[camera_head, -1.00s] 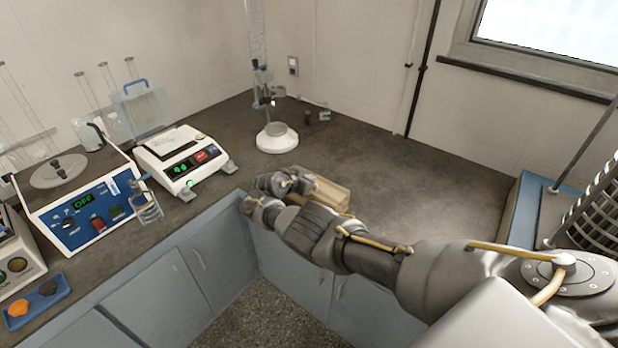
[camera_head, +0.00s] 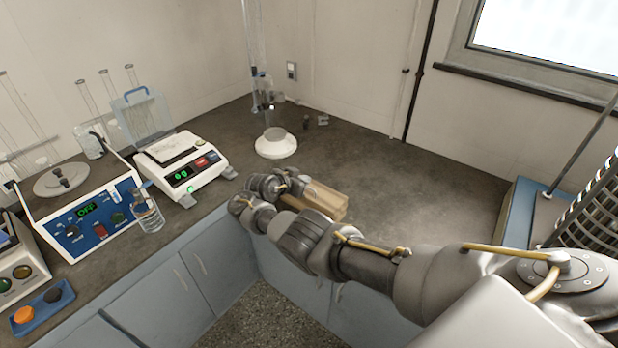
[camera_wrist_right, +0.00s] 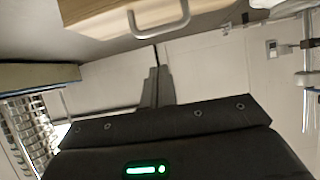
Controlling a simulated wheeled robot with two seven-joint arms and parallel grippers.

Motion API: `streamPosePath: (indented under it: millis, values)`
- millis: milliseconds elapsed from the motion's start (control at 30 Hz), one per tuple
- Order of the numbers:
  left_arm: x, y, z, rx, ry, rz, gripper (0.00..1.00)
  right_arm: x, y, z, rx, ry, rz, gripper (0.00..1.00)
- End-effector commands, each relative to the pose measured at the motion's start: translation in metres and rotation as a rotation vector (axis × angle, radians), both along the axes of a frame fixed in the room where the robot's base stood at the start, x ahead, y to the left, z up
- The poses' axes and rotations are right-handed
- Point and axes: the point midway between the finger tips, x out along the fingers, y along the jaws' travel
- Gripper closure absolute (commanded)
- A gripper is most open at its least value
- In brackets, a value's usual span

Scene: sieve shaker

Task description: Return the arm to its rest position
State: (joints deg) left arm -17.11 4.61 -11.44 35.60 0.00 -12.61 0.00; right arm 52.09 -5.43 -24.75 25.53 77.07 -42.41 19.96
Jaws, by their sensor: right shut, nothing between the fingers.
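My right arm reaches in from the right in the head view, over the front edge of the bench. Its bent wrist end hangs near the bench corner, beside a wooden box (camera_head: 325,200), which is partly hidden behind the arm. In the right wrist view my right gripper (camera_wrist_right: 155,88) shows as dark fingers, shut and empty. The wooden box also shows upside down at the top of that view, with a metal handle (camera_wrist_right: 158,22). The fingers are apart from it. My left gripper is not in view.
A balance (camera_head: 185,165), a blue-fronted control unit (camera_head: 95,220) and a glass beaker (camera_head: 148,212) stand on the left. A stand with a white round base (camera_head: 275,145) is at the back. A sieve stack (camera_head: 595,210) stands at the right. The bench middle (camera_head: 420,180) is clear.

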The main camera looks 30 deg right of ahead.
Motion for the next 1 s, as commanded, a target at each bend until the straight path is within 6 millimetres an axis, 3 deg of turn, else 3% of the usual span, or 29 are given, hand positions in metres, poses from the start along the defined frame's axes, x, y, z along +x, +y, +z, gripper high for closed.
streamPosePath:
  millis: [167,200,300,767,867,967,1000]
  values:
    - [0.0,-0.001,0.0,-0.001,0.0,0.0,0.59,-0.011,0.032,0.008,0.004,-0.002,0.001,1.0]
    - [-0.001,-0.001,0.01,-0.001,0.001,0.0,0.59,-0.013,0.036,0.015,0.003,0.001,-0.001,1.0]
    - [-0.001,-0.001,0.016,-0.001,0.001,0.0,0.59,-0.016,0.045,0.015,0.001,0.0,-0.001,1.0]
    - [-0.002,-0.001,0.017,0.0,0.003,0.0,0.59,-0.017,0.049,0.015,-0.008,0.006,0.005,1.0]
    - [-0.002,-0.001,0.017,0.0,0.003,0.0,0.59,0.0,0.055,0.018,-0.041,0.027,0.096,1.0]
    - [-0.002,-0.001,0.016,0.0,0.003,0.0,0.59,0.034,0.07,0.02,-0.076,0.051,0.268,1.0]
    - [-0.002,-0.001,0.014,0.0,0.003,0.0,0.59,0.046,0.075,0.009,-0.091,0.075,0.354,1.0]
